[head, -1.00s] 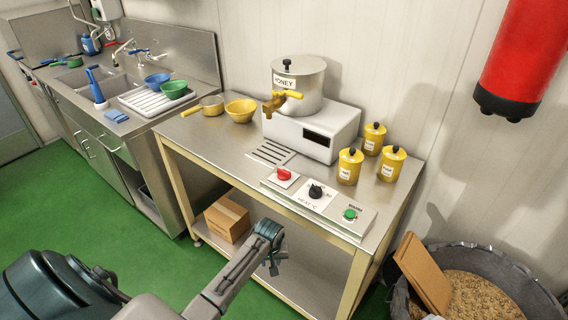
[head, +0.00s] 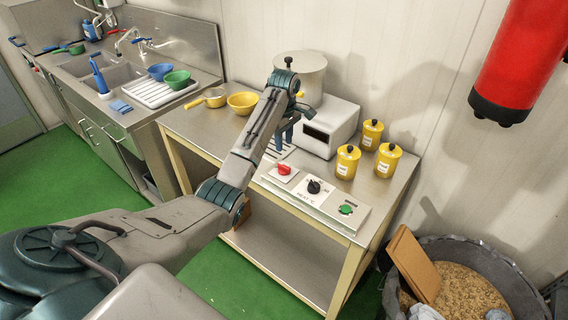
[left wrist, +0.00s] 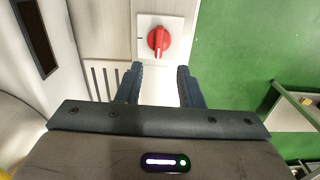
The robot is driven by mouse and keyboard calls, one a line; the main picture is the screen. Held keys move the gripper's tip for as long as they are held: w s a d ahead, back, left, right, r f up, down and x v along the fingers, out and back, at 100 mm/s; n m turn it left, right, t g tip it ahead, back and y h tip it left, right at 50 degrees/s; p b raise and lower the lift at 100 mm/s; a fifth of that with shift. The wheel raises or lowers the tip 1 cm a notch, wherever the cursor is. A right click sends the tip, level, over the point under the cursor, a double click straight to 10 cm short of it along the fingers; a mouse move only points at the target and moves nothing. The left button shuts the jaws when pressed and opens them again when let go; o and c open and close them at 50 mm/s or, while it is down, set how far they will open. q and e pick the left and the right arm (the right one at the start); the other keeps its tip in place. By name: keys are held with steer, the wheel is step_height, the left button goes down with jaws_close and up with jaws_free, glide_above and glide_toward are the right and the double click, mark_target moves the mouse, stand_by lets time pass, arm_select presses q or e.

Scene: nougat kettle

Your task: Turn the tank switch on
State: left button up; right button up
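The red rotary switch (head: 284,169) sits on a white plate at the left end of the control panel on the steel table. In the left wrist view the red switch (left wrist: 158,39) shows just beyond the fingertips, with its white mark toward the gripper. My left gripper (head: 286,133) is above the table, behind the switch in the head view and apart from it. In the left wrist view its two blue fingers (left wrist: 158,70) are spread with nothing between them. The tank (head: 300,72) labelled honey earlier is partly hidden by my left arm. My right gripper is not in view.
On the same panel are a black heat knob (head: 314,187) and a green button (head: 346,209). Several yellow jars (head: 347,161) stand right of the white kettle base (head: 328,125). A yellow bowl (head: 242,103) and a pan (head: 212,97) stand at the back left.

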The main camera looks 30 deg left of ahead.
mark_target(284, 165)
arm_select(q)
step_height(284, 165, down, 9)
steer(key=p, duration=0.3)
steer(key=shift+w+p, duration=0.1)
steer(key=shift+p, duration=0.25)
steer(key=shift+f, duration=0.7)
jaws_close()
